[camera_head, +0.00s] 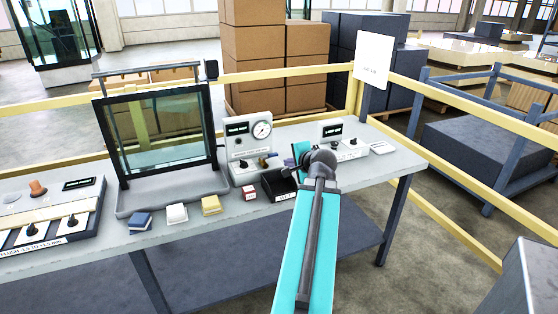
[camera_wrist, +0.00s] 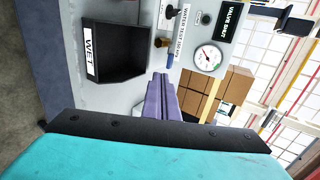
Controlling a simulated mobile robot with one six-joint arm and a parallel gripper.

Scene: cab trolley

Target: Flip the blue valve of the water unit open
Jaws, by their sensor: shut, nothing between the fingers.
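The water unit (camera_head: 241,150) is a pale panel with a round gauge and a dark label, standing on the bench right of the glass pane. It also shows sideways in the wrist view (camera_wrist: 198,35). Its blue valve handle (camera_wrist: 169,61) sticks out beside a brass fitting (camera_wrist: 161,42); in the head view the blue handle (camera_head: 270,155) is small, just left of my gripper. My gripper (camera_wrist: 161,75) shows as two purple fingers closed together, empty. Their tips appear close to the blue handle in the wrist view; I cannot tell whether they touch. My gripper (camera_head: 301,149) is partly hidden by my wrist in the head view.
A black bin marked WET (camera_wrist: 118,50) stands in front of the unit, close to my gripper. Another unit with a dark label (camera_head: 341,143) stands to the right. Blue, white, yellow and red blocks lie along the bench (camera_head: 190,232). A yellow rail (camera_head: 283,72) runs behind.

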